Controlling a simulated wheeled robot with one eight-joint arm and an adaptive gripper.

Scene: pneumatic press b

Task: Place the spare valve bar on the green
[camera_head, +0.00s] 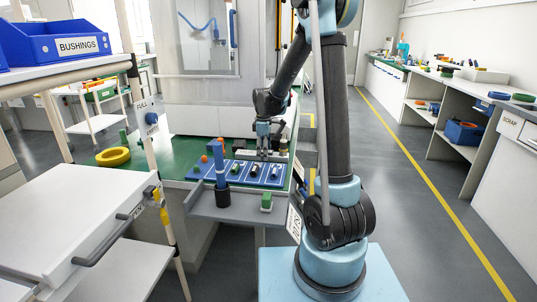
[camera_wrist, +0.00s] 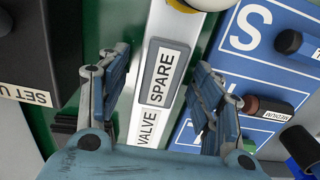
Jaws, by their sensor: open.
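The spare valve bar (camera_wrist: 163,75) is a long pale bar with a grey "SPARE" plate and the word "VALVE". In the wrist view it runs up the middle, between the fingers of my gripper (camera_wrist: 160,78). The fingers are open, one on each side of the bar; I cannot tell whether they touch it. In the head view my gripper (camera_head: 264,151) points down at the back edge of the blue board, and the bar there is partly hidden. The green bench top (camera_head: 165,149) spreads to the left and behind; a green strip (camera_wrist: 107,25) shows beside the bar in the wrist view.
A blue lettered board (camera_head: 240,175) with several dark pieces lies in front of my gripper. A blue post in a black cup (camera_head: 222,195) stands at its front. A yellow ring (camera_head: 113,157) lies left on the green. A dark "SET U" block (camera_wrist: 40,60) is close to the left finger.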

